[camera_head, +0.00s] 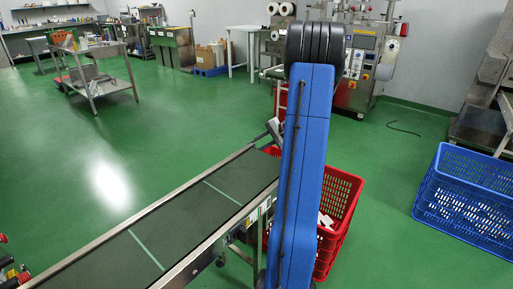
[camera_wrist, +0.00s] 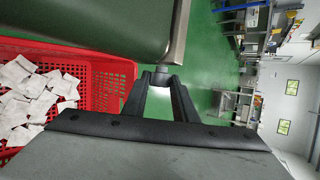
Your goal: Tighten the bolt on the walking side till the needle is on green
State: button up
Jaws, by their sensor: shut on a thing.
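In the wrist view my gripper (camera_wrist: 158,82) has its two dark fingers closed around a small dark bolt (camera_wrist: 161,69) at the end of the conveyor, just below its metal side plate (camera_wrist: 179,34). The conveyor's green belt end (camera_wrist: 90,20) fills the upper left of that view. In the head view the conveyor (camera_head: 165,214) runs from the lower left to the middle, its belt crossed by light lines. My blue arm hides my gripper and part of the conveyor's far end there. No needle or green mark can be made out.
A red crate (camera_head: 343,205) stands under the conveyor's far end; the wrist view shows it (camera_wrist: 97,85) with many white teabags. A blue crate (camera_head: 468,203) stands at the right. A packing machine (camera_head: 362,62) stands behind. Green floor at the left is clear up to a steel cart (camera_head: 92,77).

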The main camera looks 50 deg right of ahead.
jog(key=g, duration=0.2)
jog(key=m+g, duration=0.1)
jog(key=g, duration=0.1)
jog(key=w+g+h, duration=0.1)
jog(key=g, duration=0.1)
jog(key=shift+r, duration=0.3)
jog(key=g, duration=0.2)
jog(key=m+g, duration=0.1)
jog(key=g, duration=0.1)
jog(key=w+g, duration=0.1)
jog(key=shift+m+g+h, duration=0.3)
jog(key=shift+g, duration=0.1)
jog(key=o, duration=1)
jog(key=shift+a, duration=0.1)
jog(key=shift+o, duration=0.2)
jog(key=v, duration=1.7)
jog(key=shift+w, duration=0.2)
